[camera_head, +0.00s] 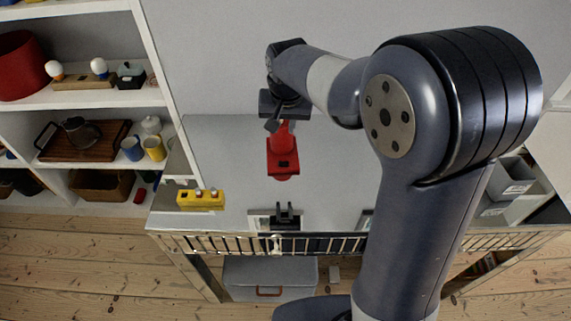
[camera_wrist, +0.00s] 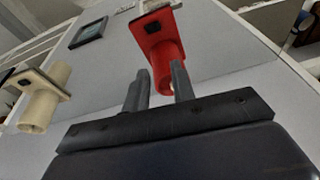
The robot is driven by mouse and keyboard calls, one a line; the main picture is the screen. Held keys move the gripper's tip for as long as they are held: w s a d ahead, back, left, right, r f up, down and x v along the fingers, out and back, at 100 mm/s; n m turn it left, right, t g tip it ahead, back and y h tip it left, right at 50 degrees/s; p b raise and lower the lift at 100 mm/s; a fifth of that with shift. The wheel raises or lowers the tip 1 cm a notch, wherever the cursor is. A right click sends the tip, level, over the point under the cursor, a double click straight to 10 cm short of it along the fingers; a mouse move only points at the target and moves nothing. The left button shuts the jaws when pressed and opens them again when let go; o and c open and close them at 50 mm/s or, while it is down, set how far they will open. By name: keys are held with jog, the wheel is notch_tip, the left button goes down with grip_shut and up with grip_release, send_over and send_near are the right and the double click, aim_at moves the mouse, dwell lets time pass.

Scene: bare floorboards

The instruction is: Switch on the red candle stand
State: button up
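The red candle stand (camera_head: 283,168) stands on a grey tabletop, with a flat base and a round upright part. A small dark square, perhaps its switch, shows on the base. In the wrist view the red stand (camera_wrist: 160,40) is just beyond my fingers. My gripper (camera_wrist: 160,68) is open, its two dark fingers apart. The red upright part shows between and behind the fingers, with the right finger overlapping it. I cannot tell whether they touch. In the head view my gripper (camera_head: 280,122) is at the stand's far end, its fingers mostly hidden.
A cream stand of similar shape (camera_wrist: 42,98) is at left in the wrist view. A yellow block with knobs (camera_head: 201,199) and a small dark holder (camera_head: 287,217) sit near the table's railed edge. Shelves (camera_head: 75,100) with household items stand at left.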

jog(key=shift+s+f+n, duration=0.15)
jog(key=shift+s+n, duration=0.35)
jog(key=shift+s, duration=0.05)
jog(key=shift+c, duration=1.4)
grip_shut()
send_near(280, 162)
jog(key=x, duration=0.5)
jog(key=shift+w+f, duration=0.1)
jog(key=shift+f, duration=0.05)
jog(key=shift+a+f+p, duration=0.1)
jog(key=shift+f+p, duration=0.2)
jog(key=shift+f, duration=0.3)
